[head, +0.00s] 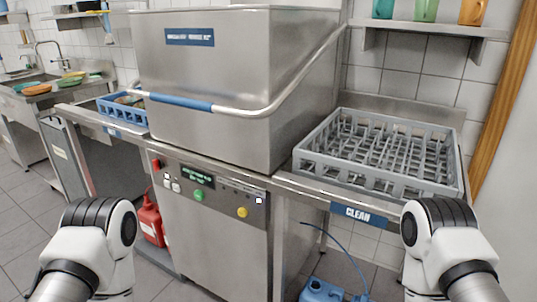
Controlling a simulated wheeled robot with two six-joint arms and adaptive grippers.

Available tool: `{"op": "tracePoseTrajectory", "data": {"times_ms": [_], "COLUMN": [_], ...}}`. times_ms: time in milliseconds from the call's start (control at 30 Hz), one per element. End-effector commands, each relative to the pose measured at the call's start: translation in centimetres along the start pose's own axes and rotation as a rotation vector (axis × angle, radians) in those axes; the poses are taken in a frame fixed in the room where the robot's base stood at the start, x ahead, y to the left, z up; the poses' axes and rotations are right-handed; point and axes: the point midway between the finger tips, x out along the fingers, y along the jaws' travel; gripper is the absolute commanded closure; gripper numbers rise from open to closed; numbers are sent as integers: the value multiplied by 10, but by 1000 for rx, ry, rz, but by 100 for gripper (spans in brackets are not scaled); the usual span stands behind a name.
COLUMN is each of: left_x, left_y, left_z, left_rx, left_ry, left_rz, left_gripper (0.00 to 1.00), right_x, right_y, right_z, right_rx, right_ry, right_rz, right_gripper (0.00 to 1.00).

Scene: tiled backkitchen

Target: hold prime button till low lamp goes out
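The dishwasher's control panel (220,187) is on the front of the steel machine, below the hood. It carries a green-lit display (197,175), a green button (198,195), a yellow button (242,212), small white buttons (176,188) and a red switch (156,164). A small pale square (258,200) shows near the panel's right end. The labels are too small to read, so I cannot tell which is the prime button or the low lamp. My arms show at the lower left and lower right, apart from the panel. Both grippers are out of view.
The hood (230,90) is down, with a bar handle (235,110) across its front. A grey rack (380,150) stands on the right counter. A red container (150,220) and a blue canister (322,290) stand on the floor. The space before the panel is clear.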

Motion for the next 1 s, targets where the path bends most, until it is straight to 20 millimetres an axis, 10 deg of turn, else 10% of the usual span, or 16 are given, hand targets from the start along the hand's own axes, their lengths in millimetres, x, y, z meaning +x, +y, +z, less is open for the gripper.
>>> {"op": "tracePoseTrajectory", "data": {"times_ms": [133, 300, 1000], "left_x": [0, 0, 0], "left_y": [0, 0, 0], "left_z": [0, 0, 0], "left_rx": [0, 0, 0], "left_ry": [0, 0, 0], "left_rz": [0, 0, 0], "left_gripper": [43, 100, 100], "right_x": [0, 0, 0], "right_y": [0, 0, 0], "right_z": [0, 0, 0], "right_rx": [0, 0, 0], "right_ry": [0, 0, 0], "right_rz": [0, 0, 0], "right_gripper": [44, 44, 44]}}
